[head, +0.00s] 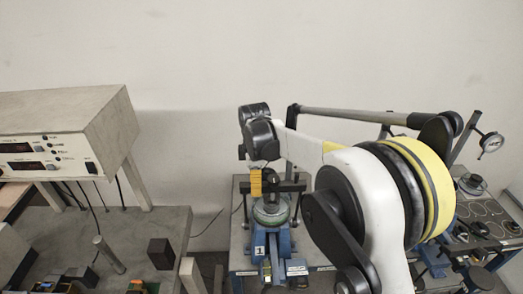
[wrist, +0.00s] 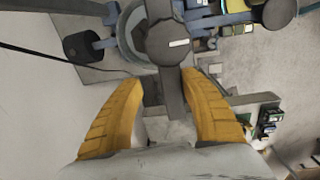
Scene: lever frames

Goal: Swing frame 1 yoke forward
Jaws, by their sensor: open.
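Frame 1 (head: 259,250) is the blue stand marked "1" in the lower middle of the head view, with a pale round dish at its top. Its yoke (head: 290,187) shows as a dark bar above the dish, partly hidden by my arm. In the wrist view the yoke (wrist: 172,95) looks like a dark bar running down from a round dark head with a white label. My gripper (head: 256,182) has yellow fingers and is at the yoke's left side in the head view. In the wrist view its open fingers (wrist: 166,82) lie on either side of the bar; contact cannot be told.
A grey instrument box (head: 65,130) stands at the left above a bench with a metal post and dark blocks. A plain wall stands behind.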

